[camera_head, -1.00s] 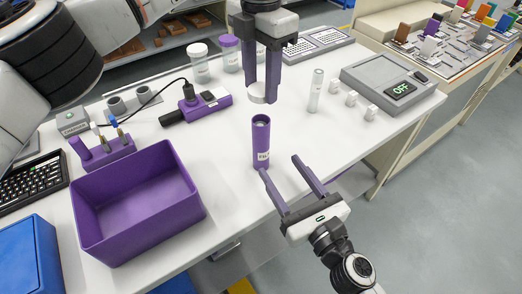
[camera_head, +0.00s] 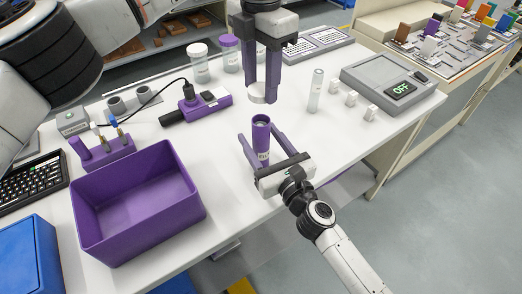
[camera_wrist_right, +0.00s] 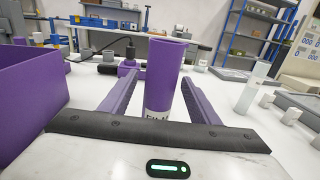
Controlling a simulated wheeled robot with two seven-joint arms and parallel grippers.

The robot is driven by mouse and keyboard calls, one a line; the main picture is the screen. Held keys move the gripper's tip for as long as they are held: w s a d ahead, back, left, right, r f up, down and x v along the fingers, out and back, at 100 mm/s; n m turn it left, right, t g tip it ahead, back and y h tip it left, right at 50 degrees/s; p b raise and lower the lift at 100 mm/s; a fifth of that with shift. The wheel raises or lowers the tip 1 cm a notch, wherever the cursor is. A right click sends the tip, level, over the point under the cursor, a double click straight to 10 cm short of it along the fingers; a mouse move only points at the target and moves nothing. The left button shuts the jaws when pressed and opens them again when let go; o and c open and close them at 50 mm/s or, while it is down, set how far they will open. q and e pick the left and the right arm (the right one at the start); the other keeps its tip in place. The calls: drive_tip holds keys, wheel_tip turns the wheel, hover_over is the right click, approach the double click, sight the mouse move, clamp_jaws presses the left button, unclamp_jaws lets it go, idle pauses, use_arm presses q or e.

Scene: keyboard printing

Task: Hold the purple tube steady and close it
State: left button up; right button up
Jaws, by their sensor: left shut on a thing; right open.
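The purple tube (camera_head: 261,135) stands upright and open at the top near the table's front edge, with a white label low on its side. It also shows in the right wrist view (camera_wrist_right: 163,75), between the fingers. My right gripper (camera_head: 260,142) is open, with one finger on each side of the tube; I cannot tell whether they touch it. My left gripper (camera_head: 260,95) points down above and behind the tube. It is shut on a small white cap (camera_head: 257,93), held apart from the tube.
A purple bin (camera_head: 135,205) stands at the left. Behind are a purple power strip (camera_head: 205,102) and jars (camera_head: 198,62). At the right are a clear vial (camera_head: 316,90), small white blocks (camera_head: 351,98) and a grey scale (camera_head: 385,78) reading OFF.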

clamp_jaws()
use_arm(q)
drive_tip(key=shift+f, duration=2.5)
drive_tip(key=shift+f, duration=0.9)
drive_tip(key=shift+f, duration=0.6)
